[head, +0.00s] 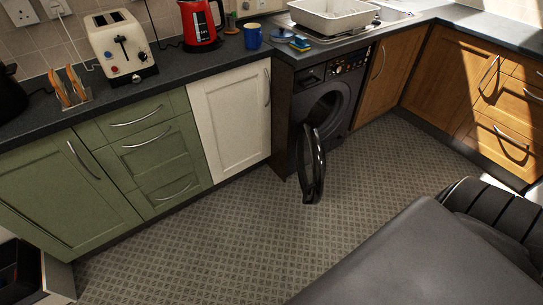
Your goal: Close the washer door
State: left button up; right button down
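The dark washer (329,96) stands under the worktop, between the white cupboard and the wooden cupboards. Its round door (312,163) is wide open. It swings out to the front left and stands nearly edge-on to me, over the floor. The round opening of the drum (327,108) shows dark behind it, partly hidden by the door. The control panel with a dial and buttons is above. Neither of my grippers is in view.
The patterned floor (215,235) before the washer is clear. A dark grey flat surface (400,265) fills the lower right, beside a black slatted thing (490,215). A toaster (122,47), red kettle (200,25), blue mug (253,37) and white basin (335,15) stand on the worktop.

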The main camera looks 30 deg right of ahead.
aim_at(311, 158)
jog(key=u, duration=0.1)
jog(key=i, duration=1.2)
jog(key=z, duration=1.95)
